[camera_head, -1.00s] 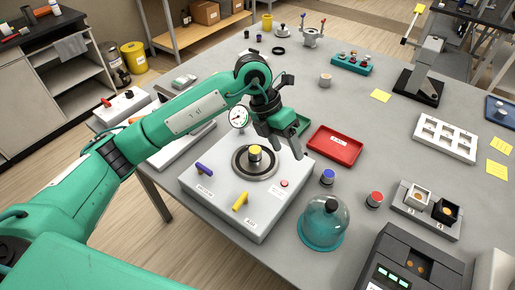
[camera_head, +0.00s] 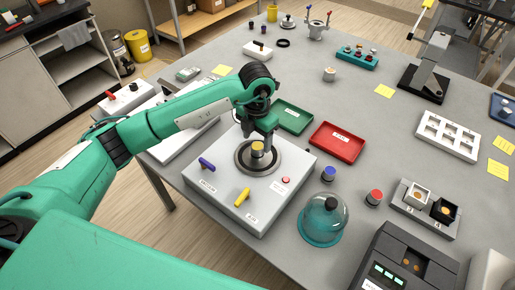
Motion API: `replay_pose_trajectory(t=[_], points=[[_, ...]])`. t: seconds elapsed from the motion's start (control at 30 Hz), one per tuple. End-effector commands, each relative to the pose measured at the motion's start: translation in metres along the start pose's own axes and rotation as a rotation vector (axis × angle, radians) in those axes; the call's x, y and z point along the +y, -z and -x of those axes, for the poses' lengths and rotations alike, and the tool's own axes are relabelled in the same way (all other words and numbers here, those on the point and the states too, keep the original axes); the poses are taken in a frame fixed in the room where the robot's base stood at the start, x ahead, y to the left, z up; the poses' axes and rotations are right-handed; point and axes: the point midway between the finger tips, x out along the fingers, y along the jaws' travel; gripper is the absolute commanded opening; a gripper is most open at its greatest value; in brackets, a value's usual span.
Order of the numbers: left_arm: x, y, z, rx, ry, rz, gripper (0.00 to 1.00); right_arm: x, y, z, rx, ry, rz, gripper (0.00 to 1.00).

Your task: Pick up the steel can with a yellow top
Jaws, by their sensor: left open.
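The steel can with a yellow top (camera_head: 257,148) stands upright in the dark round ring (camera_head: 243,167) on top of a light grey box (camera_head: 222,199). My left gripper (camera_head: 261,139) points down right at the can, with its open fingers around or just behind the can's top. I cannot tell whether they touch it. The wrist and fingers hide what lies behind the can. My right gripper is not in view.
The box carries a purple lever (camera_head: 207,164), a yellow lever (camera_head: 242,197) and a red button (camera_head: 286,180). A red tray (camera_head: 337,143) and a green tray (camera_head: 293,117) lie behind. A glass dome (camera_head: 322,222) and blue-topped (camera_head: 328,174) and red-topped (camera_head: 374,197) cans stand right.

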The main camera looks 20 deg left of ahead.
Motion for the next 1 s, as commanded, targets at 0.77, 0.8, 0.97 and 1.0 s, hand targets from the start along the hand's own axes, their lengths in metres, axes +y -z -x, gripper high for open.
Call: replay_pose_trajectory(t=[0.77, 0.8, 0.97, 1.0], points=[[-0.002, -0.002, -0.051, 0.001, 0.001, 0.0, 0.5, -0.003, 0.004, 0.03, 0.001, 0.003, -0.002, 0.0], [-0.002, -0.002, -0.051, 0.001, 0.001, 0.0, 0.42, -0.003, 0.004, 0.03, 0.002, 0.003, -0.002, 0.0], [-0.002, -0.002, -0.051, 0.001, 0.001, 0.0, 0.1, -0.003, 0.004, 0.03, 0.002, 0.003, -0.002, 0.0], [-0.002, -0.002, -0.051, 0.0, 0.001, 0.0, 0.08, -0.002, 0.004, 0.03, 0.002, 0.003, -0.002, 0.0]])
